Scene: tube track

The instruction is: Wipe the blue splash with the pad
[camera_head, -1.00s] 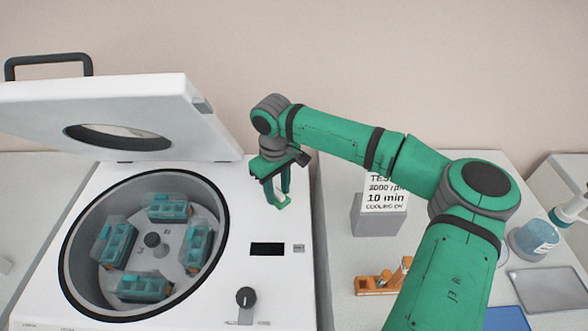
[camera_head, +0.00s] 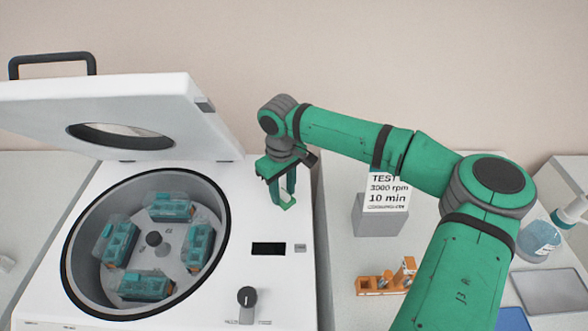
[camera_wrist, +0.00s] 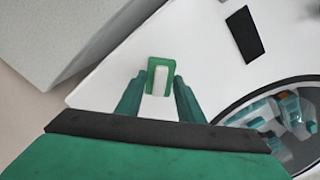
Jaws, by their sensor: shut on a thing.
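My gripper (camera_head: 286,196) is shut on a small green and white piece, which looks like the pad (camera_wrist: 160,80). In the wrist view the pad sits between the two teal fingertips, its white middle inside a green rim. In the head view it shows small and pale at the fingertips (camera_head: 289,203). The gripper points down over the white top deck of the centrifuge (camera_head: 285,285), right of the round bowl and behind the dark display. I cannot tell whether the pad touches the deck. I see no blue splash on the deck; it may be hidden.
The open bowl (camera_head: 66,245) holds several teal tube carriers. The raised lid (camera_head: 180,98) stands behind it. A sign (camera_head: 388,190), an orange rack (camera_head: 385,283), a bottle (camera_head: 538,240), a grey tray (camera_head: 548,290) and a blue flat item (camera_head: 512,320) are on the right bench.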

